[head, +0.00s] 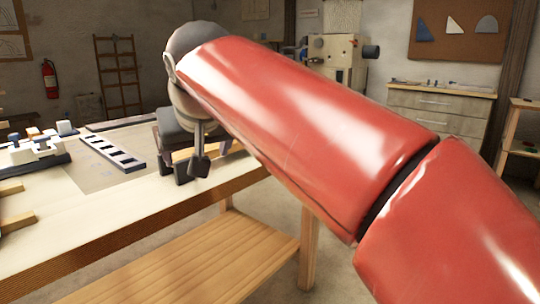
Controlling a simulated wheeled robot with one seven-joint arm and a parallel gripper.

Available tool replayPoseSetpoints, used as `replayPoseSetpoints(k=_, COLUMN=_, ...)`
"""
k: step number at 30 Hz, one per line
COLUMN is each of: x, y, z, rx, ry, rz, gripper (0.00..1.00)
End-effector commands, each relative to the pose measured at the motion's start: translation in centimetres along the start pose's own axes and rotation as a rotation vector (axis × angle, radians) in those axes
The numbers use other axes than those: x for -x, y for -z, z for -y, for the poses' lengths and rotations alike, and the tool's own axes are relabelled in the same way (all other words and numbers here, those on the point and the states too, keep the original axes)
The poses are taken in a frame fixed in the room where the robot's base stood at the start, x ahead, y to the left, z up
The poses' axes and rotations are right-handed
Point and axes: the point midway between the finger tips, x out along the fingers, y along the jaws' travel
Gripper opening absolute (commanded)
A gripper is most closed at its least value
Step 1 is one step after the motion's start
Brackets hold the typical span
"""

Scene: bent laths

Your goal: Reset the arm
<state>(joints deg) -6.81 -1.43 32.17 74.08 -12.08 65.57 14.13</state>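My red arm crosses the head view from the lower right to the upper middle. My gripper (184,168) hangs from its far end, pointing down over the near right part of the workbench (120,212). Its dark fingertips stand apart, with bench wood showing between them, and I see nothing held there. A slotted light strip (112,153) lies on the bench to the left of the gripper, apart from it. The arm and the gripper body hide part of the bench behind them.
A white and blue fixture (35,149) stands at the bench's left, near wooden pieces at the left edge. The bench has a lower shelf (180,262). Behind are a machine (336,58), a drawer cabinet (436,112) and a ladder (120,75). Open floor lies right of the bench.

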Motion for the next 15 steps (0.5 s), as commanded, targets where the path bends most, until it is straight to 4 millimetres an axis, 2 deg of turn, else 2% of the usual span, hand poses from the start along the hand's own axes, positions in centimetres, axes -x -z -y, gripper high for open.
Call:
replayPoseSetpoints(k=8, x=-0.3, y=-5.0, z=-3.6, rx=-0.012, ry=-0.092, rz=0.054, gripper=0.78)
replayPoseSetpoints(k=11, x=-0.3, y=-7.8, z=-5.6, rx=-0.030, ry=-0.132, rz=0.082, gripper=0.78)
replayPoseSetpoints(k=14, x=-0.2, y=-11.7, z=-8.2, rx=-0.061, ry=-0.174, rz=0.116, gripper=0.78)
replayPoseSetpoints(k=15, x=-0.1, y=-13.7, z=-9.4, rx=-0.080, ry=-0.193, rz=0.134, gripper=0.78)
